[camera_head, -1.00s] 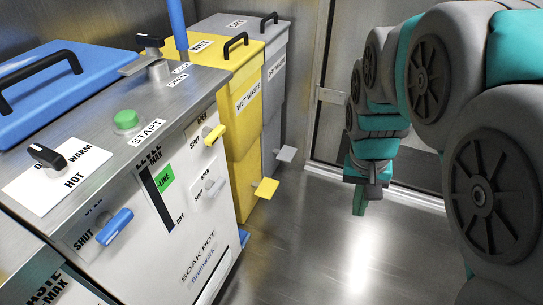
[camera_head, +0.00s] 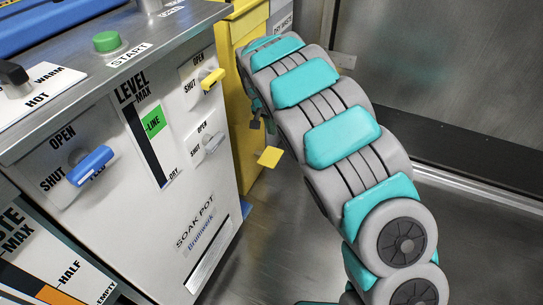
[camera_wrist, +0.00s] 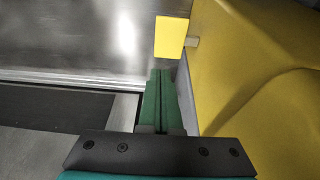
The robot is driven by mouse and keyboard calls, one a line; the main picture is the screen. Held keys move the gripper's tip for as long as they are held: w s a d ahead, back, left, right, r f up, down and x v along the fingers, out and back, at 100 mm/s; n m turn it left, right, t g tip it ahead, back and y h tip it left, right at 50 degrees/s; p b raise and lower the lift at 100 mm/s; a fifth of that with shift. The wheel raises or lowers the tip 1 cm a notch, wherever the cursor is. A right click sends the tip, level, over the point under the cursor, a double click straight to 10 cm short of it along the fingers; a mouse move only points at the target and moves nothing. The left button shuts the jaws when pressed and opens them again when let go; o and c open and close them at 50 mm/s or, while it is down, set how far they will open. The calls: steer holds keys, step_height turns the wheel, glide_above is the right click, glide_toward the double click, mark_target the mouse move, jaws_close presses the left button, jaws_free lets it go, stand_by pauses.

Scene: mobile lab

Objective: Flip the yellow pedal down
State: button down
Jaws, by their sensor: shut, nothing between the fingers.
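The yellow pedal (camera_head: 269,157) is a flat plate standing out from the lower front of the yellow wet-waste bin (camera_head: 245,140). In the wrist view the pedal (camera_wrist: 171,37) sits just beyond my fingertips, with a short stub joining it to the yellow bin (camera_wrist: 255,75) on the right. My gripper (camera_wrist: 160,72) has its green fingers pressed together with nothing between them. In the head view my gripper (camera_head: 256,120) is mostly hidden by my arm and shows as a small dark part above the pedal. I cannot tell whether the fingertips touch the pedal.
A grey bin (camera_head: 283,18) is mostly hidden behind my arm. Bare metal floor (camera_head: 285,235) lies in front.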

mark_target(273, 157)
steer(key=shift+w+a+f, duration=0.25)
steer(key=shift+a+f, duration=0.15)
steer(key=shift+a, duration=0.15)
steer(key=shift+f, duration=0.15)
steer(key=x, duration=0.4)
steer(key=b+x, duration=0.1)
steer(key=x, duration=0.4)
steer(key=s+x, duration=0.1)
steer(key=x, duration=0.3)
steer(key=shift+w+a+f+b, duration=0.1)
steer(key=shift+a+f+b, duration=0.05)
steer(key=shift+f+b, duration=0.25)
steer(key=shift+p, duration=0.3)
